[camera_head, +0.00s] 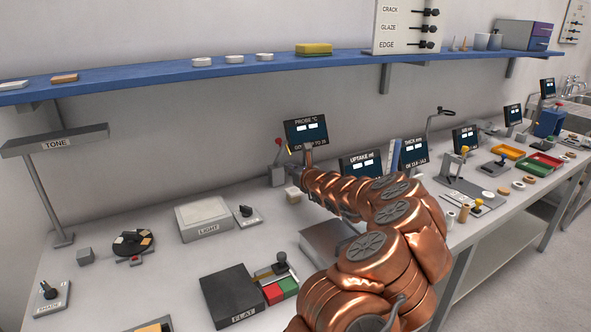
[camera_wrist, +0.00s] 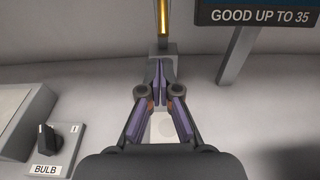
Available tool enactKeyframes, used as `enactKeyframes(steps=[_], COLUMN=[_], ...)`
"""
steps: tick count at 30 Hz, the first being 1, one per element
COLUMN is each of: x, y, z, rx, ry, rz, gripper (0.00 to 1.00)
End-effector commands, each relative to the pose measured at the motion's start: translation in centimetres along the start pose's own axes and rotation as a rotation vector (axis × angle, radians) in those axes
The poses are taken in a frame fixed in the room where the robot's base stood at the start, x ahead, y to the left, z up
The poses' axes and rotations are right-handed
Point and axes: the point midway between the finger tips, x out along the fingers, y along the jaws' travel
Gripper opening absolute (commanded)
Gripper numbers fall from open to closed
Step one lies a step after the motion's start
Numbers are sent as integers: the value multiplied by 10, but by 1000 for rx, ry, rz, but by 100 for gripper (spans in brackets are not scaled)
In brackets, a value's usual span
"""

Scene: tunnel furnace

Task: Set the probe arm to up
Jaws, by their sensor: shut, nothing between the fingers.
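The probe stand has a small grey base block (camera_head: 278,177) at the back of the bench, below and left of the PROBE °C display (camera_head: 306,128). A thin lever with a red tip (camera_head: 278,142) rises from it. A gold rod (camera_wrist: 163,17) stands above the grey block (camera_wrist: 169,56) in the wrist view, with its top out of frame. I cannot tell the probe arm's exact setting. My gripper (camera_wrist: 161,82) is shut and empty, with its fingertips just in front of the block. Whether they touch it is unclear. My arm hides much of the gripper in the head view.
A small white block (camera_head: 293,195) sits in front of the probe base. The BULB knob (camera_wrist: 45,137) is at left in the wrist view. The LIGHT box (camera_head: 203,216) stands left of my arm, and the UPTAKE display (camera_head: 360,165) stands right. A blue shelf (camera_head: 180,75) runs above.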

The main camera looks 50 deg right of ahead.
Motion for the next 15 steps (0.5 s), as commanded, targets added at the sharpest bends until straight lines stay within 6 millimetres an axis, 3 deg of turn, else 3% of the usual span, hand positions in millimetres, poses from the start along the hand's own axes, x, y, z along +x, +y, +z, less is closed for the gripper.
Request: enactKeyframes(steps=[15], x=[28], y=[-1], z=[28], rx=[-1], ry=[-1], rz=[-2], gripper=[0])
